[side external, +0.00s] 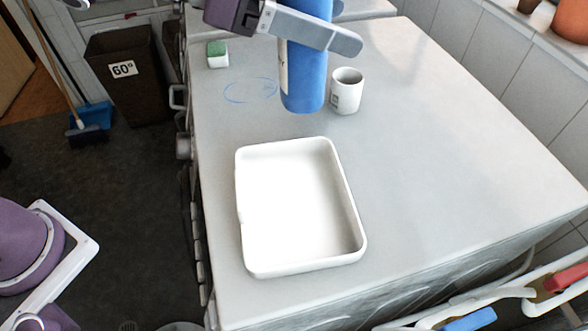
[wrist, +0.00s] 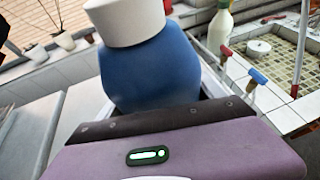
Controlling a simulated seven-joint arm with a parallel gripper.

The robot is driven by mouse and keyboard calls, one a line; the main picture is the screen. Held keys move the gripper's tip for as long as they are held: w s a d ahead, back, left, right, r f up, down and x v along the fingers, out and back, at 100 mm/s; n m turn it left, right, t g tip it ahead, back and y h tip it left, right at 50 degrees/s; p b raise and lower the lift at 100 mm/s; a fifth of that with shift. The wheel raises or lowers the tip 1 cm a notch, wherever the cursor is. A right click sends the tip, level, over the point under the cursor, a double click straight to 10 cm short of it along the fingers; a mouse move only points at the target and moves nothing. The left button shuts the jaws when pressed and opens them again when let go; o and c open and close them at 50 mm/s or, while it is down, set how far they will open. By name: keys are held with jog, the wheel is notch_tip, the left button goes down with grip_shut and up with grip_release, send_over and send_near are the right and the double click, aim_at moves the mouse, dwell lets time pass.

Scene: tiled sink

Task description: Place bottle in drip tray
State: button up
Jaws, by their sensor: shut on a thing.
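A blue bottle (side external: 303,83) hangs upright from my gripper (side external: 310,28), whose fingers are shut around its upper part. The bottle's base appears to be above the counter, behind the tray in the side view. In the wrist view the blue bottle (wrist: 150,70) shows with its white cap (wrist: 125,18) close to the camera. The white rectangular drip tray (side external: 243,210) lies on the counter in front of the bottle and looks empty. My fingertips are hidden in the wrist view.
A white mug (side external: 347,91) stands just right of the bottle. A green and white sponge (side external: 217,54) lies at the back left of the counter (side external: 430,150). A blue ring is drawn on the counter left of the bottle. The counter right of the tray is clear.

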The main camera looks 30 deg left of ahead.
aim_at(304, 56)
jog(key=d+m+g+h, duration=0.1)
jog(key=m+g, duration=0.1)
jog(key=s+d+m+g+h, duration=0.1)
jog(key=d+m+g, duration=0.1)
jog(key=shift+s+r+g, duration=0.15)
jog(key=shift+r+g, duration=0.05)
jog(key=shift+g, duration=0.2)
jog(key=s+f+m+g, duration=0.1)
jog(key=s+g, duration=0.1)
jog(key=s+a+f+m+g, duration=0.1)
jog(key=s+f+m+g, duration=0.1)
jog(key=shift+a+f+m, duration=0.2)
jog(key=shift+m, duration=0.1)
notch_tip(304, 56, down, 10)
jog(key=shift+s, duration=0.15)
jog(key=shift+f, duration=0.1)
jog(key=o, duration=2.1)
jog(key=shift+f, duration=0.1)
